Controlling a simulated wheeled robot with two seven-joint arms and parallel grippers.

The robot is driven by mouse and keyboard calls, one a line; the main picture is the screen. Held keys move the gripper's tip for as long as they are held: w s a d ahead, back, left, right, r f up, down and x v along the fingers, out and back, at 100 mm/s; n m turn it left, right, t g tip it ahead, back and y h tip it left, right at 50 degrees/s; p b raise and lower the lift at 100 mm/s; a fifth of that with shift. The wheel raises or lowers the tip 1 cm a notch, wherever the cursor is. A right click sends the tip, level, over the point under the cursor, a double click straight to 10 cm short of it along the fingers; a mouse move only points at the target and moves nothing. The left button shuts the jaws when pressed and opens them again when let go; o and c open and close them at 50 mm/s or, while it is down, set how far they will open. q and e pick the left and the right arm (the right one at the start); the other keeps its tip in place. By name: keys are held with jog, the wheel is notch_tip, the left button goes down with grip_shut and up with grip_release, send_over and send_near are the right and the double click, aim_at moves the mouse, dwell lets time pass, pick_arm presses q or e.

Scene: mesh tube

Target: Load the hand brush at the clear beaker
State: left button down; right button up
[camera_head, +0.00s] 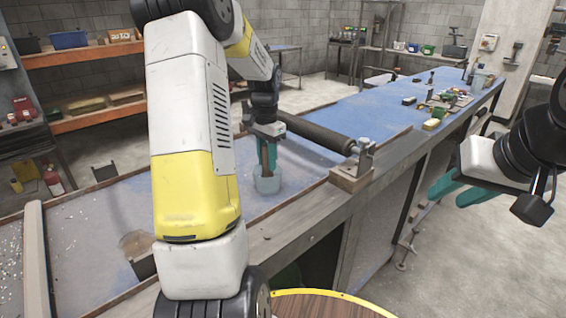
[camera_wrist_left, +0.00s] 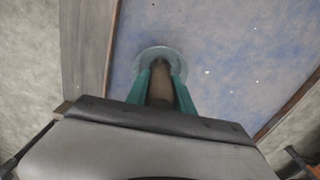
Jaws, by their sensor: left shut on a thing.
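My left gripper (camera_head: 266,152) is shut on the brown hand brush (camera_head: 265,158), whose handle runs between the teal fingers. The clear beaker (camera_head: 267,185) stands on the blue-grey table surface directly below. The brush's lower end appears to be inside the beaker, but I cannot tell how deep. In the left wrist view the brush (camera_wrist_left: 161,82) sits between the fingers (camera_wrist_left: 162,88), with the round beaker rim (camera_wrist_left: 141,57) around its far end. My right gripper (camera_head: 450,195) is at the right, away from the table, with its teal fingers apart and nothing between them.
A dark roller (camera_head: 318,132) on a wooden block (camera_head: 351,177) lies just right of the beaker. A wooden rail (camera_head: 290,222) edges the table's near side. Several small items (camera_head: 445,102) lie on the far table.

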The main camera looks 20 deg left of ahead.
pick_arm(q)
jog(key=shift+r, duration=4.05)
jog(key=shift+r, duration=0.1)
jog(key=shift+r, duration=1.9)
